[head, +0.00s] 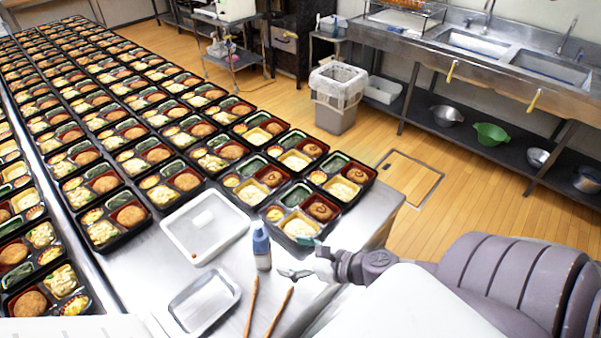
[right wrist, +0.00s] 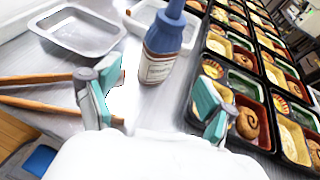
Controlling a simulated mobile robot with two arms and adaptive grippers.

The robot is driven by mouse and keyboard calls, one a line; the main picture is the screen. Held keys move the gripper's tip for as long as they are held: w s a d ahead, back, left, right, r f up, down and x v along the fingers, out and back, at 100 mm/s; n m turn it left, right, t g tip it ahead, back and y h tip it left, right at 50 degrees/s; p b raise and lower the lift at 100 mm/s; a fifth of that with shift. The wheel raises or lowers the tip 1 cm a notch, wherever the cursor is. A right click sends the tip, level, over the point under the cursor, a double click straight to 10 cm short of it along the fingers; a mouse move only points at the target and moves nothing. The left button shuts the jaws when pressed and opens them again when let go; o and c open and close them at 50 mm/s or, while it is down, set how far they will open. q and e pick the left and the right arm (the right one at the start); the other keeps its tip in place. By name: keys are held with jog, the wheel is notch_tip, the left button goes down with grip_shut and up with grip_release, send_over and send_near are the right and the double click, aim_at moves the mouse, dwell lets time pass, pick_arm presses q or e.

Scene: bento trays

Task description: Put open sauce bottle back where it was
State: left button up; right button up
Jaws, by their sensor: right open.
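The sauce bottle (head: 262,252) has a blue top and a pale label. It stands upright on the steel table, beside the white tray. In the right wrist view the bottle (right wrist: 157,66) is just beyond the fingertips, roughly in line with the gap between them. Its tip is cut off by the frame edge. My right gripper (head: 297,258) is open and empty, to the right of the bottle and apart from it. Its teal finger pads show in the right wrist view (right wrist: 155,98). My left gripper is out of view.
A white tray (head: 229,229) and an empty metal tray (head: 229,306) lie left of the bottle. Two wooden utensils (head: 251,306) lie in front of it. Rows of filled bento boxes (head: 122,214) cover the table behind.

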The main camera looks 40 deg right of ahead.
jog(key=shift+v, duration=1)
jog(key=shift+s, duration=0.1)
